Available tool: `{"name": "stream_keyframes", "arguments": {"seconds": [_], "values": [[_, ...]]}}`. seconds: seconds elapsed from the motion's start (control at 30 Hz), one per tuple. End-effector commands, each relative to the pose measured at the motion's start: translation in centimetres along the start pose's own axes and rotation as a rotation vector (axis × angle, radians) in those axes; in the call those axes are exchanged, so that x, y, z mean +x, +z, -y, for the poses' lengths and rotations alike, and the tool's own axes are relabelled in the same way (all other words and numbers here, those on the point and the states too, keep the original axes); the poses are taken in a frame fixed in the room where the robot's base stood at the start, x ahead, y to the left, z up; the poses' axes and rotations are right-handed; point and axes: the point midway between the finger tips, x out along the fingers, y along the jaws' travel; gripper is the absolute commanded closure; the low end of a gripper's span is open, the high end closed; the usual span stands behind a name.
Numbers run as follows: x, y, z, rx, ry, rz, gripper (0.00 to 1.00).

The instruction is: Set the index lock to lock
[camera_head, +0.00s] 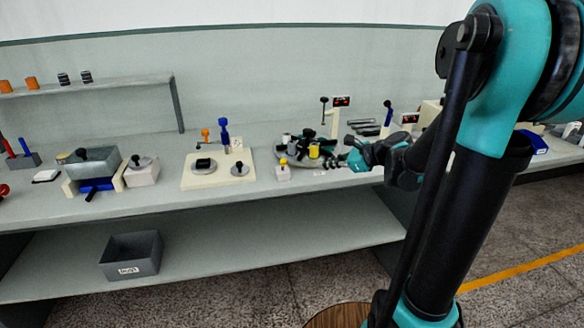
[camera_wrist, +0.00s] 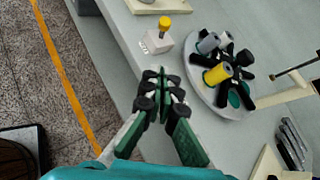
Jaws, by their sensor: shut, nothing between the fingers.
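A small white box with a yellow knob (camera_wrist: 165,24) on a short post stands near the front edge of the bench. It looks like the index lock, but its markings are too small to read. It also shows in the head view (camera_head: 283,174). Beside it is a round grey turntable (camera_wrist: 203,92) with black arms, grey spools and a yellow spool (camera_wrist: 217,74). My gripper (camera_wrist: 161,75) is shut and empty above the bench, apart from the box and the turntable. In the head view my gripper (camera_head: 350,158) is at the turntable's right.
A cream board (camera_head: 208,182) with a blue post and discs lies left of the small box. Farther left are a grey box in a cream cradle (camera_head: 92,163) and a white block (camera_head: 142,174). Dark rods (camera_wrist: 291,143) lie right of the turntable. A grey bin (camera_head: 131,255) sits on the lower shelf.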

Motion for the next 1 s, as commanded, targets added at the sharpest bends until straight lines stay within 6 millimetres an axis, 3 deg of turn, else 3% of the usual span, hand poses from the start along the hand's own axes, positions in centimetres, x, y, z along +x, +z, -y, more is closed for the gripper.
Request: {"name": "stream_keyframes", "arguments": {"seconds": [0.37,0.9,1.0], "values": [[1.1,0.0,0.0,-0.004,0.001,-0.002,1.00],[10.5,0.0,-0.1,-0.005,0.003,-0.001,1.00],[11.4,1.3,-0.2,-0.006,0.003,-0.002,1.00]]}}
